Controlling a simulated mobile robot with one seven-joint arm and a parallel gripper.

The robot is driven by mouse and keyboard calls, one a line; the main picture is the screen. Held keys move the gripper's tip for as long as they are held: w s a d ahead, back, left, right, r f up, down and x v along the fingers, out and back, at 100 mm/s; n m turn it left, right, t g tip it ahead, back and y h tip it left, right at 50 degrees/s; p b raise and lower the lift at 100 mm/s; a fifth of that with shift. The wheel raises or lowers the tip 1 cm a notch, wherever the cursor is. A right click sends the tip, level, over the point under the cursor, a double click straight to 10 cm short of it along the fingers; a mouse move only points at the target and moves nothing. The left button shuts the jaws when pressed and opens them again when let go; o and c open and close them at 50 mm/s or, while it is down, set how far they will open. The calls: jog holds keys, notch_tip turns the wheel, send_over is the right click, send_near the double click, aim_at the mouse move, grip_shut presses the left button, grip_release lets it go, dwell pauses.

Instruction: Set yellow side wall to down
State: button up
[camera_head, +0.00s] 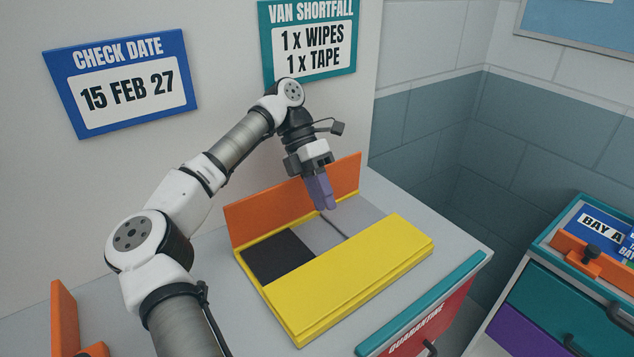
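A shallow tray with black and grey floor sections (282,256) sits on the grey counter. The yellow side wall (350,278) is a broad panel along its front long side. It looks flat or nearly flat; I cannot tell its exact tilt. An orange side wall (290,198) stands upright along the back. My gripper (324,207), with purple fingers, points down over the back of the tray, in front of the orange wall and apart from the yellow panel. The fingers overlap in this view, so I cannot tell their opening. No held object shows.
Another orange part (66,322) stands at the lower left. A teal-edged red quarantine bin (430,318) is at the counter's front right. A drawer unit (560,300) stands far right. Signs hang on the wall behind. Bare counter lies left of the tray.

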jog(key=shift+p+v, duration=0.65)
jog(key=shift+v, duration=0.25)
